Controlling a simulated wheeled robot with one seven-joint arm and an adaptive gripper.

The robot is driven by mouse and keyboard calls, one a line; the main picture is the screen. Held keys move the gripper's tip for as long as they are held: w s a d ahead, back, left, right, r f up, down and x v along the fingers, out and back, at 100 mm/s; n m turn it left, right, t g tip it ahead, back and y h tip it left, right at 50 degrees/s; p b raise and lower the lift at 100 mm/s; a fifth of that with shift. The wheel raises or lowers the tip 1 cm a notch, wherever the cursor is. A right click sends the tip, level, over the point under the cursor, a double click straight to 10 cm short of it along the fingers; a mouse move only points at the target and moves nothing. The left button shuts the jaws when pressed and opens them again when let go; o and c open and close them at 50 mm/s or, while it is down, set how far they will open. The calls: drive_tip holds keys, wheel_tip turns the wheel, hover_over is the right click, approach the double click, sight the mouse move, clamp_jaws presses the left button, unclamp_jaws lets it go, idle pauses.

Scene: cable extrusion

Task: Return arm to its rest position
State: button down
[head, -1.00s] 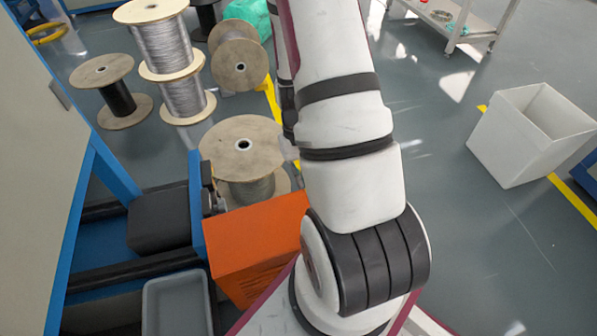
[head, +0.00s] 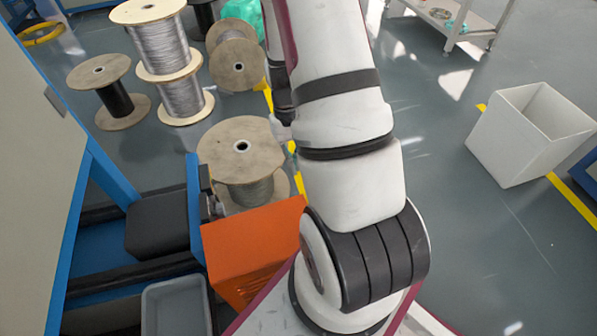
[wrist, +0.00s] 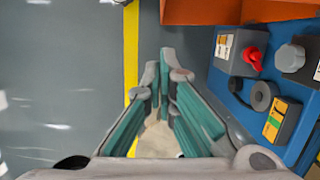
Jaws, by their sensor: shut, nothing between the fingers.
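My arm reaches up through the middle of the head view, its white links and black bands in front of the floor. My gripper (wrist: 163,80) shows in the wrist view with its green-padded fingers drawn together at the tips and nothing between them. Below the fingers in that view lies a pale round surface, partly hidden by the gripper. In the head view the gripper's fingers are hidden behind the arm.
Wooden cable spools (head: 240,150) stand left of my arm. An orange machine cover (head: 250,245) and a grey bin (head: 178,305) are close by. A white box (head: 528,135) stands at the right. A blue panel with a red knob (wrist: 252,58) is right of my gripper. Open floor lies right of the arm.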

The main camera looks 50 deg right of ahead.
drive_tip(key=p+v, duration=0.1)
drive_tip(key=v, duration=0.5)
drive_tip(key=shift+r, duration=0.2)
drive_tip(key=shift+w+d, duration=0.1)
drive_tip(key=shift+w, duration=0.1)
drive_tip(key=s+a+r+n+t, duration=0.25)
drive_tip(key=a+r, duration=0.95)
drive_tip(key=r, duration=0.6)
drive_tip(key=s+a+r+n+t+h, duration=0.1)
drive_tip(key=s+a+r+n, duration=0.2)
drive_tip(key=s, duration=0.4)
drive_tip(key=s+a+r+n, duration=0.1)
drive_tip(key=s+a+r, duration=0.35)
drive_tip(key=s, duration=0.25)
wheel_tip(320, 180, up, 17)
drive_tip(key=t+p, duration=0.3)
drive_tip(key=p, duration=1.3)
drive_tip(key=shift+a+f, duration=0.2)
drive_tip(key=shift+a, duration=0.25)
